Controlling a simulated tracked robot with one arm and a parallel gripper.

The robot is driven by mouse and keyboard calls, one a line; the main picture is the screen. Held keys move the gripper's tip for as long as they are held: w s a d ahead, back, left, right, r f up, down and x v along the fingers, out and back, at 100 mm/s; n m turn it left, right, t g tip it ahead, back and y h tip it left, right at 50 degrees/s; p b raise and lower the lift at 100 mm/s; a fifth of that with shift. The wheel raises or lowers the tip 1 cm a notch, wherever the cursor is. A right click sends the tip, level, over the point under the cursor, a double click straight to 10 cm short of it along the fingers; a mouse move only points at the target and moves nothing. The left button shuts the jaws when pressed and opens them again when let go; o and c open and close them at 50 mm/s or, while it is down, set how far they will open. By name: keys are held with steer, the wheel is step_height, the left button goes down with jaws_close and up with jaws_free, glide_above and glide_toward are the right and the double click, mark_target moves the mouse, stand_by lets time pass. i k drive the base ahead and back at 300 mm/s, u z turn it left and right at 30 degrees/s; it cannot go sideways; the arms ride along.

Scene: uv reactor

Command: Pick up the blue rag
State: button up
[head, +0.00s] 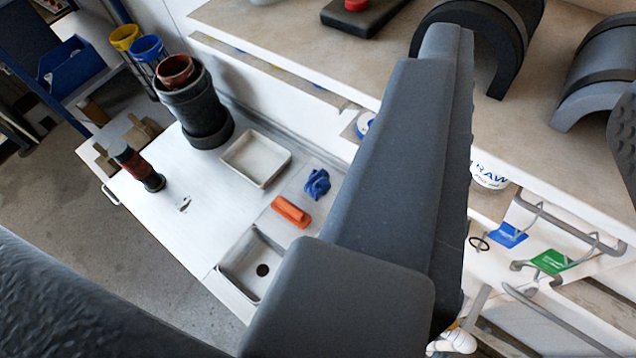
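The blue rag (317,183) lies crumpled on the white worktop (165,225), right of a shallow square tray and above an orange block-shaped object. It is in full view and nothing touches it from above. My arm fills the middle and right of the head view and passes just right of the rag. The fingertips of my gripper cannot be made out, so I cannot see whether it is open or shut.
A square tray (256,158), an orange object (291,211) and a small sink (250,265) surround the rag. A dark bucket (195,105) and a dark-red cylinder (137,166) stand left. A raised shelf (300,40) runs behind. The worktop's left part is mostly clear.

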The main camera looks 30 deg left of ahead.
mark_target(318, 184)
steer(key=u, duration=0.05)
steer(key=k, duration=0.85)
steer(key=u, duration=0.45)
steer(key=i, duration=1)
steer(key=k, duration=0.5)
steer(key=u, duration=0.65)
steer(key=i, duration=0.4)
steer(key=z, duration=0.1)
